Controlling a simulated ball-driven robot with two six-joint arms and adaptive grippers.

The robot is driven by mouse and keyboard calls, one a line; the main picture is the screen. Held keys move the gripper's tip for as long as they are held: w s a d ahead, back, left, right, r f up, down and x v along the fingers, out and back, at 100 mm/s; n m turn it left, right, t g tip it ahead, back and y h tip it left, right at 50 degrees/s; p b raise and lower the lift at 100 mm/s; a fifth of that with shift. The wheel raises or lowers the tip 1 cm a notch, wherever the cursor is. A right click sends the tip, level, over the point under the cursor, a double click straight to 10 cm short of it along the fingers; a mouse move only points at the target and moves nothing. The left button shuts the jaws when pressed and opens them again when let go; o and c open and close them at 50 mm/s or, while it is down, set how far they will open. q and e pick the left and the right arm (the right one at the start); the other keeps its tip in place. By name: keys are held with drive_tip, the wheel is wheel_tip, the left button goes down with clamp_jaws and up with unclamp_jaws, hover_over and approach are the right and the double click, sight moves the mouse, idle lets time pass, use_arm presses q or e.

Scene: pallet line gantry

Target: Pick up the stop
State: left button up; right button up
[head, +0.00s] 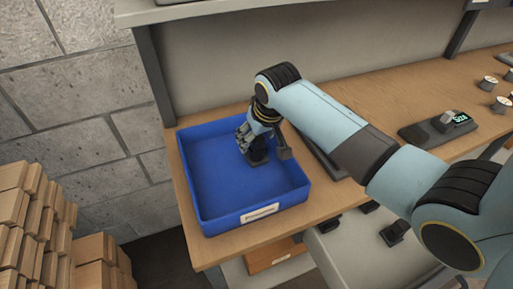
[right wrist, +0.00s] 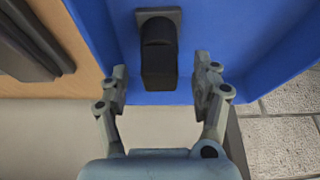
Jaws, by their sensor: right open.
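The stop (right wrist: 159,52) is a black block with a rounded middle on a square base plate. It lies in the blue bin (head: 213,222), whose floor and walls also show in the right wrist view (right wrist: 262,62). My right gripper (head: 254,147) reaches down into the bin; in the head view it partly hides the stop (head: 257,158). In the right wrist view the open fingers (right wrist: 163,72) are on either side of the stop's near end, with gaps on both sides. My left gripper is not in view.
The bin stands at the left end of a wooden bench (head: 215,251). A dark tray (head: 318,156) lies right of it, partly behind my right arm. A device with a lit display (head: 461,119) is farther right. Stacked wooden pieces (head: 35,225) stand left. The bin's left floor is clear.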

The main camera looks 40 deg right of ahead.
drive_tip(key=shift+w+f, duration=0.25)
drive_tip(key=shift+f, duration=0.35)
clamp_jaws()
drive_tip(key=shift+r, duration=0.1)
